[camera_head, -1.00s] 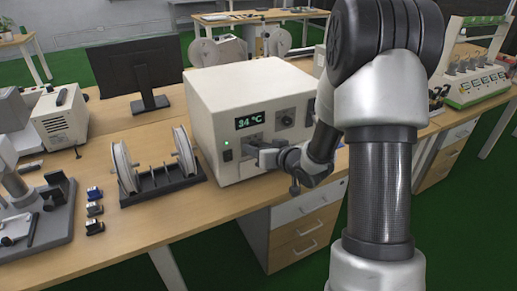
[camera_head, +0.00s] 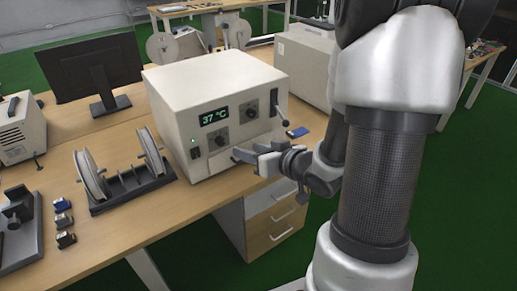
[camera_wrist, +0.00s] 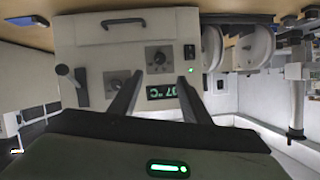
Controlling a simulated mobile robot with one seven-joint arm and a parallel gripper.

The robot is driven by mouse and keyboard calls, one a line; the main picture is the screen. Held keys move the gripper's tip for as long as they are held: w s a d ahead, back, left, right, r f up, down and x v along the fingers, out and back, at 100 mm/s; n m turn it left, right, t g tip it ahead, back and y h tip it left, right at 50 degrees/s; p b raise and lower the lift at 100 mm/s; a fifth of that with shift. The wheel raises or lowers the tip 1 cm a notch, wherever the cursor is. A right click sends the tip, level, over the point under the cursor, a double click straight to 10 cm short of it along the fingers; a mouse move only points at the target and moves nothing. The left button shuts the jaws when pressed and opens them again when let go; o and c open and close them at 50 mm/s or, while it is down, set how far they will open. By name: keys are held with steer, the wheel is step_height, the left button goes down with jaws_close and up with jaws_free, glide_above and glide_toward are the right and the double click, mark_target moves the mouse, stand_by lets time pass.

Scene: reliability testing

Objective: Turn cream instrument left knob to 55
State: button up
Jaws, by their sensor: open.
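The cream instrument (camera_head: 200,100) stands on the wooden bench, its display (camera_head: 214,117) reading 37 °C. Its left knob (camera_head: 222,139) is a dark dial on a grey plate, below the display; in the wrist view, which is upside down, this knob (camera_wrist: 158,58) lies just beyond the fingertips, roughly centred between them. The right knob (camera_head: 252,110) sits higher and to the right. My gripper (camera_head: 246,152) is open and empty in front of the panel, apart from the left knob. Both fingers (camera_wrist: 158,82) show spread in the wrist view. The knob's exact pointer angle is too small to read.
A lever (camera_head: 279,108) stands at the panel's right edge, and a switch (camera_head: 196,153) with a green light is at its left. A spool rack (camera_head: 128,185) stands close to the left. A blue item (camera_head: 298,132) lies to the right. The floor in front is clear.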

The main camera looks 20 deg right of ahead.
steer(key=b+v, duration=0.3)
steer(key=b, duration=0.5)
steer(key=shift+s+d+r, duration=0.1)
steer(key=shift+s, duration=0.1)
